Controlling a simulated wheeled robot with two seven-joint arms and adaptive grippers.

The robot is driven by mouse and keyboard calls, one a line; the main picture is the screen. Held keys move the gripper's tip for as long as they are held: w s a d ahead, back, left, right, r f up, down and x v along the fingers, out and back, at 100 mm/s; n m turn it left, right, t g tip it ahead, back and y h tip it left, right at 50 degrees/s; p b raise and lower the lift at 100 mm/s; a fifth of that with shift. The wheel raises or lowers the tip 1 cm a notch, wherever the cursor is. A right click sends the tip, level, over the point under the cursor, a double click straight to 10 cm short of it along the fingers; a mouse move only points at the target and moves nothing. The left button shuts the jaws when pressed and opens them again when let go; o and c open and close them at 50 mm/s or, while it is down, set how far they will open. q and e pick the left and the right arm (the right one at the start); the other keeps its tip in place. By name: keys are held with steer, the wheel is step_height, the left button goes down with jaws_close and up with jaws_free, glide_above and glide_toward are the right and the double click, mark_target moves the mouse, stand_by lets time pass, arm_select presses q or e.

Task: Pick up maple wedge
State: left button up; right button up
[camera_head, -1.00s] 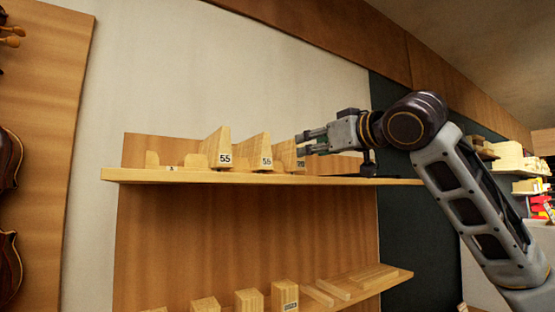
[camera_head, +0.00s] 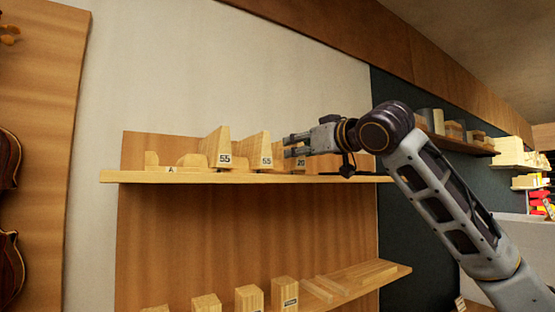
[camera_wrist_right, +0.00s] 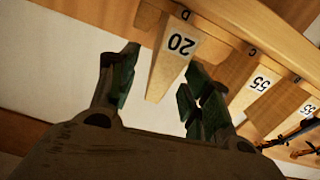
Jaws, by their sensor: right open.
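Several pale wooden wedges stand on the upper shelf. Two with "55" labels (camera_head: 217,150) (camera_head: 261,152) are left of one labelled "20" (camera_head: 300,164). Which is maple, I cannot tell from the wood. In the wrist view the "20" wedge (camera_wrist_right: 168,68) lies between the spread fingers of my right gripper (camera_wrist_right: 160,72), with gaps on both sides and no grip on it. In the head view my right gripper (camera_head: 288,146) is open at the "20" wedge and partly covers it. My left gripper is not in view.
The upper shelf (camera_head: 230,178) has a front edge with label "A" and low pieces at its left. A lower shelf (camera_head: 385,278) carries several wooden blocks. A side shelf (camera_head: 455,143) with boxes is at right. Violins hang at far left.

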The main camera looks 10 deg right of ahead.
mark_target(277, 157)
steer(key=shift+w+a+r+p, duration=0.25)
steer(key=shift+w+a+p, duration=0.15)
steer(key=shift+w, duration=0.15)
steer(key=shift+w+a+r+p, duration=0.25)
steer(key=shift+w+p, duration=0.15)
steer(key=shift+w, duration=0.1)
steer(key=shift+p+x, duration=0.35)
steer(key=shift+x, duration=0.75)
steer(key=shift+f, duration=0.15)
steer(key=shift+c, duration=0.4)
jaws_close()
